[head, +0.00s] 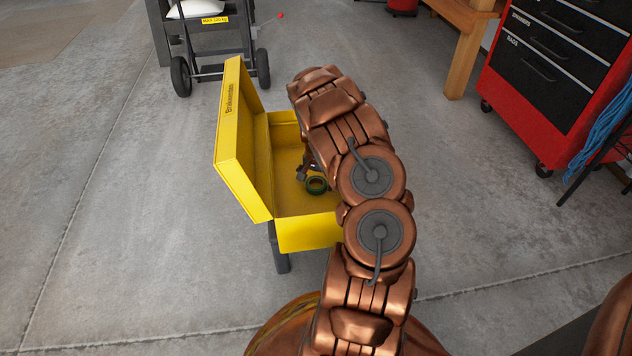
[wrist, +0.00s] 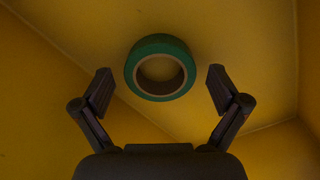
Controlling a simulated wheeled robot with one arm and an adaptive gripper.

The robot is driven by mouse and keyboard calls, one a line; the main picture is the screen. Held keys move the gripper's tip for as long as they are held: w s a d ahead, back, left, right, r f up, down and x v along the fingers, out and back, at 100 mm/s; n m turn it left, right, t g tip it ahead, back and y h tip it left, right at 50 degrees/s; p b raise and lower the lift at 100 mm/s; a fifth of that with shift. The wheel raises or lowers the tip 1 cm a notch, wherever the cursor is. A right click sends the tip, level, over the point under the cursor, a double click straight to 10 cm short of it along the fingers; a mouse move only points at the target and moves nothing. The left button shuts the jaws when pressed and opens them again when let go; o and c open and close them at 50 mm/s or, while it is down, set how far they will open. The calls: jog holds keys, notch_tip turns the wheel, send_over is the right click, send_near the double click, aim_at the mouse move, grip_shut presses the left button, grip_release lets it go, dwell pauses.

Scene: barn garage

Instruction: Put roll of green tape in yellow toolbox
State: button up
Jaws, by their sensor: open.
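The yellow toolbox (head: 310,232) stands on a dark support with its lid open to the left. The roll of green tape (head: 317,186) is inside it, on the toolbox floor. In the wrist view the green tape (wrist: 160,68) shows as a ring against the yellow interior. My gripper (wrist: 160,88) is open, its fingers apart on either side of the ring and not touching it. In the head view my gripper (head: 306,172) is inside the toolbox by the tape, partly hidden by my arm. My arm also hides the toolbox's right side.
A red and black tool cabinet (head: 555,75) stands at the right, beside a wooden bench (head: 466,50). A wheeled cart (head: 218,45) stands behind the toolbox. The concrete floor at the left is clear.

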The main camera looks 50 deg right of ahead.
aim_at(316, 183)
jog(key=shift+r, duration=0.15)
notch_tip(316, 183, up, 12)
jog(key=p, duration=0.4)
jog(key=shift+r, duration=0.1)
dwell(0.6)
